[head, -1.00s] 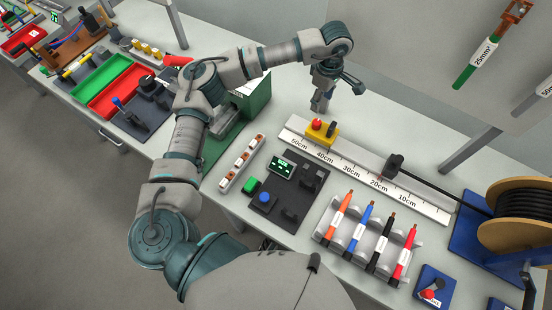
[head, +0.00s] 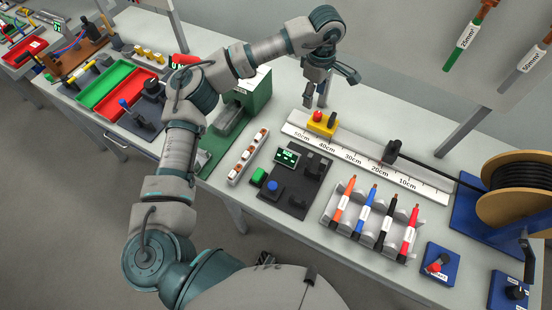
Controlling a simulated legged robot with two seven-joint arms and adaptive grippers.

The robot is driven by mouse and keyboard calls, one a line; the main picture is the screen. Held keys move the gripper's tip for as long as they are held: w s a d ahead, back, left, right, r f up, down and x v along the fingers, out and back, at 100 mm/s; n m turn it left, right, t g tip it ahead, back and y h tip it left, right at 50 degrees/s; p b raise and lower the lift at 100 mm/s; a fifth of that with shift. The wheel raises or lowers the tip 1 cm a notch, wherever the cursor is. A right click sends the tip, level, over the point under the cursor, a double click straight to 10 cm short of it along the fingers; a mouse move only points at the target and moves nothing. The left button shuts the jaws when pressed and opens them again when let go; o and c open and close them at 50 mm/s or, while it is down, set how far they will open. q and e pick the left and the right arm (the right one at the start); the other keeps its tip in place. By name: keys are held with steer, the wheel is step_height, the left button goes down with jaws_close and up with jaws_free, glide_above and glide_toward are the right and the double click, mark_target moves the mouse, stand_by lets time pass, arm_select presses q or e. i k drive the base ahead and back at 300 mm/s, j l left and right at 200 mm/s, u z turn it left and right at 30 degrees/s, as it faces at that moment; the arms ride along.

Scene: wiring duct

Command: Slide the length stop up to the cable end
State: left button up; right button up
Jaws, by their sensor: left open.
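The length stop is a yellow block (head: 327,127) with a red knob on top. It sits on the pale measuring rail (head: 431,187), near the 40cm–50cm end. A black cable (head: 440,177) runs from the spool along the rail to a black clamp (head: 391,151) near the 20cm mark. I cannot make out the cable's tip at the clamp. My left gripper (head: 315,101) is open and empty. Its fingers point down just above and behind the stop, apparently without touching it. My right gripper is not in view.
The cable spool (head: 520,185) stands on a blue base at the right. In front of the rail are a rack (head: 344,220) of coloured tools, a dark control panel (head: 287,190) and a strip of sockets (head: 248,157). A green machine (head: 250,95) stands left of the rail.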

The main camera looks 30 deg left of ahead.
mark_target(328, 125)
steer(key=k, duration=1.1)
